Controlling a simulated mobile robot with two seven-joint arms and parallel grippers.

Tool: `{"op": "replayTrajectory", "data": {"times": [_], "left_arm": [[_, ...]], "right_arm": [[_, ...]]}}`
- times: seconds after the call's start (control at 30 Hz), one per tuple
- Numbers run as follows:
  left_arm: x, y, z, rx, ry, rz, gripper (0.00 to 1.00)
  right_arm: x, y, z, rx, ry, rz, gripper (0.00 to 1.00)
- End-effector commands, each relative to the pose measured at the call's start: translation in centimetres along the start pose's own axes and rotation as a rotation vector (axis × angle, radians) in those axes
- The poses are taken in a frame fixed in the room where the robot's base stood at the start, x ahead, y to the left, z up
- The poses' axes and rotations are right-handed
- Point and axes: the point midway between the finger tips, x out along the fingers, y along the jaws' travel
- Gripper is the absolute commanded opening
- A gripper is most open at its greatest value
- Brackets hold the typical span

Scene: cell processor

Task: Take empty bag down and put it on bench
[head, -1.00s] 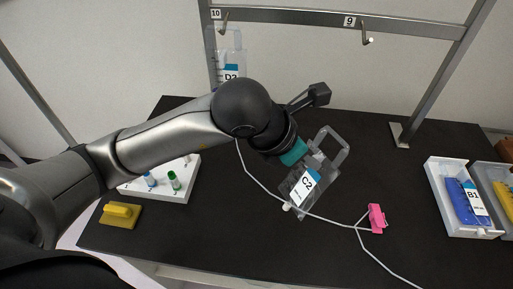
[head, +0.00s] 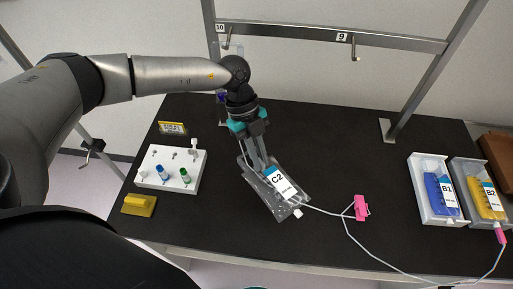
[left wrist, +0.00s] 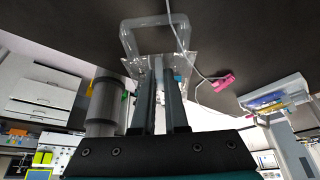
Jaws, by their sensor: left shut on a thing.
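The empty clear bag labelled C2 (head: 287,193) is low over the black bench (head: 330,150), lying nearly flat; I cannot tell if it fully rests on it. My left gripper (head: 262,163), pointing down, is shut on one end of the bag. The bag (left wrist: 186,64) also shows in the left wrist view beyond the fingers (left wrist: 160,70), with its clear loop toward the top. A white tube (head: 345,222) with a pink clamp (head: 361,207) runs from the bag across the bench. My right gripper is not in view.
A rack with hook 9 (head: 355,50), which is bare, stands at the back; a bag by hook 10 is mostly hidden by my arm. A white tube block (head: 165,180) and yellow block (head: 139,204) sit left. Trays with bags B1 (head: 439,195) and B2 (head: 489,200) sit right.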

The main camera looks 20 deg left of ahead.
Motion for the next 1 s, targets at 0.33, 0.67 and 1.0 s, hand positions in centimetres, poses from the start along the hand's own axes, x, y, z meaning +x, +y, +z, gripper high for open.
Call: {"op": "replayTrajectory", "data": {"times": [0.33,0.67,1.0], "left_arm": [[0.9,0.4,1.1,-0.033,0.019,-0.017,0.0],[4.1,0.4,2.6,-0.031,0.019,-0.017,0.0],[7.2,0.4,4.0,-0.031,0.019,-0.015,0.0]], "right_arm": [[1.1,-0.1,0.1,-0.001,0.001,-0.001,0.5],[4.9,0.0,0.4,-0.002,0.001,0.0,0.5],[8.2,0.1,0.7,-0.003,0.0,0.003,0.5]]}}
